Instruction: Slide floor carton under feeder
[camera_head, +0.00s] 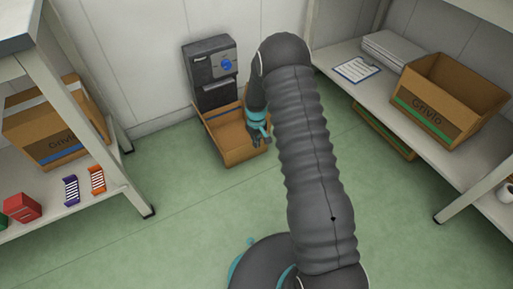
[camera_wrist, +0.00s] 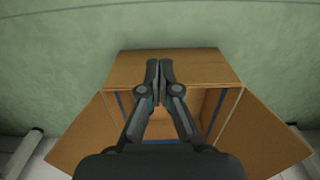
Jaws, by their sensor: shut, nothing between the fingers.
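The dark feeder (camera_head: 209,66) with a blue round knob is at the back wall. An open brown carton (camera_head: 224,127) stands on the green floor just below and in front of it, its far side close to the feeder's lower part. My gripper (camera_head: 259,142) is at the carton's right side, and my arm covers part of that side. In the wrist view, my gripper (camera_wrist: 160,64) is shut and empty, its fingertips over one wall of the carton (camera_wrist: 205,68). The carton's flaps are spread. I cannot tell whether the fingers touch it.
A shelf unit at left holds a carton (camera_head: 50,130), a red box (camera_head: 21,207) and small purple and orange items. The right shelf holds an open carton (camera_head: 447,98) and a clipboard (camera_head: 356,69). Another carton (camera_head: 385,134) shows beneath it. The floor at front left is clear.

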